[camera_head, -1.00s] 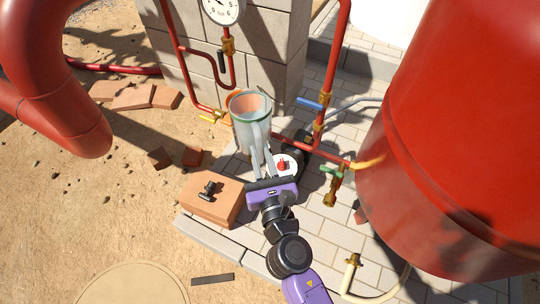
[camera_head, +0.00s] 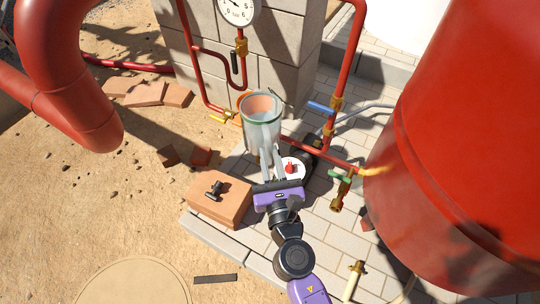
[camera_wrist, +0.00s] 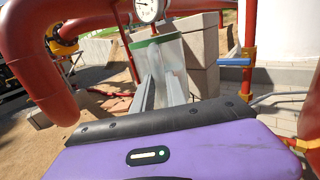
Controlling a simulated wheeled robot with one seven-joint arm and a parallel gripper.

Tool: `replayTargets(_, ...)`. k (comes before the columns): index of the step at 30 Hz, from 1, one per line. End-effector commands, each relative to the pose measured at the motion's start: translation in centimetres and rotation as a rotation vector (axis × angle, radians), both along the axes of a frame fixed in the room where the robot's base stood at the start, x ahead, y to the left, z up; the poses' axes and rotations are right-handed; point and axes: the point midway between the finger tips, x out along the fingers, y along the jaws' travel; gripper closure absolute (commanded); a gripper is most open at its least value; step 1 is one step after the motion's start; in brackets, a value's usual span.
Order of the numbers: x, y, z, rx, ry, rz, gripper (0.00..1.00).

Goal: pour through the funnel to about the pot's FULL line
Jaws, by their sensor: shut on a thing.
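A clear jug (camera_head: 262,132) with a green rim stands near the middle of the head view, in front of the block wall. It also shows in the wrist view (camera_wrist: 172,58), close to upright. My gripper (camera_head: 267,158) is shut on the jug's near side, with both pale fingers against it. An orange surface (camera_head: 262,105) shows inside the jug's mouth; I cannot tell whether it is the funnel seen through the clear wall. A bit of orange also shows beside the rim at left. I cannot make out the pot, its FULL line or any liquid level.
A white round thing with a red knob (camera_head: 291,169) sits right of my fingers. Red pipes with a blue-handled valve (camera_head: 321,107) stand close to the right. A brick-coloured block (camera_head: 232,205) bears a black T-shaped piece (camera_head: 214,189). A big red tank (camera_head: 455,140) fills the right.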

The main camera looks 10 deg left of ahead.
Motion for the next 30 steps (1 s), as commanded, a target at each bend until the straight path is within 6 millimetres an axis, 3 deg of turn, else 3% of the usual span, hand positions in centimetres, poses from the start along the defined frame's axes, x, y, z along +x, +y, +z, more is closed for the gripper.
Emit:
replayTargets(1, 0.3, 0.1, 1.1, 0.0, 0.0, 0.0, 1.0)
replayTargets(3, 0.5, 0.2, 1.2, -0.004, 0.01, 0.0, 1.0)
replayTargets(30, 3.5, 1.3, 1.7, -0.056, 0.152, 0.001, 1.0)
